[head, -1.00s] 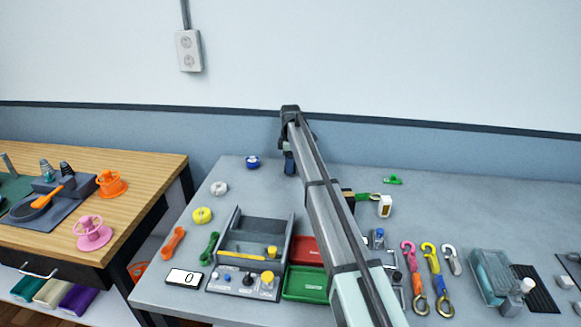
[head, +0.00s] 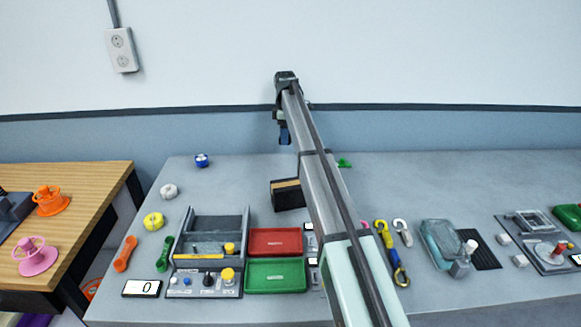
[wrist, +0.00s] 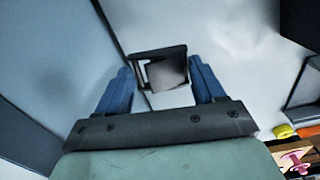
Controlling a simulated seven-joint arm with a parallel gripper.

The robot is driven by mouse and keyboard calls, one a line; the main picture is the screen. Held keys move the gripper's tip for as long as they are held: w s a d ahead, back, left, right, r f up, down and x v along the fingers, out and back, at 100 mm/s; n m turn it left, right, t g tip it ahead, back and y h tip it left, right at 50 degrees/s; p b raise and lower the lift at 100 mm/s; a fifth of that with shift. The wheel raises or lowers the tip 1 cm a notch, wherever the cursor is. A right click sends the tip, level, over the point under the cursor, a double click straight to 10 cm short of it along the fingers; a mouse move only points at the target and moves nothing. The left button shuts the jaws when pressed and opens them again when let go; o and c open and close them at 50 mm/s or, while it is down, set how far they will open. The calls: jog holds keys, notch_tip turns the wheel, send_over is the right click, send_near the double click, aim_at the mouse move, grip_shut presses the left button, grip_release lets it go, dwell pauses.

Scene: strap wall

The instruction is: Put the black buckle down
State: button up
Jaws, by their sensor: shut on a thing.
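The black buckle (wrist: 176,50) is a dark frame with an opening, seen in the wrist view between the blue fingers of my gripper (wrist: 160,80). My gripper is shut on it. In the head view my gripper (head: 284,134) is up in front of the back wall, above the far part of the grey table (head: 240,178). The buckle cannot be made out in the head view.
A black block with a tan top (head: 288,194) stands mid-table, left of my arm. Red (head: 275,241) and green (head: 275,275) trays lie nearer, beside a grey console (head: 207,278). Colored hooks (head: 384,232) lie right. The table's back left is mostly bare.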

aim_at(292, 166)
jog(key=shift+n, duration=0.7)
jog(key=f, duration=0.3)
jog(key=s+d+f, duration=0.1)
jog(key=f, duration=0.2)
jog(key=s+d+f, duration=0.1)
jog(key=f, duration=0.3)
jog(key=shift+d+f, duration=0.1)
jog(key=shift+d, duration=0.1)
jog(key=shift+f, duration=0.15)
jog(key=o, duration=1.1)
notch_tip(292, 166, up, 12)
jog(key=shift+r, duration=0.2)
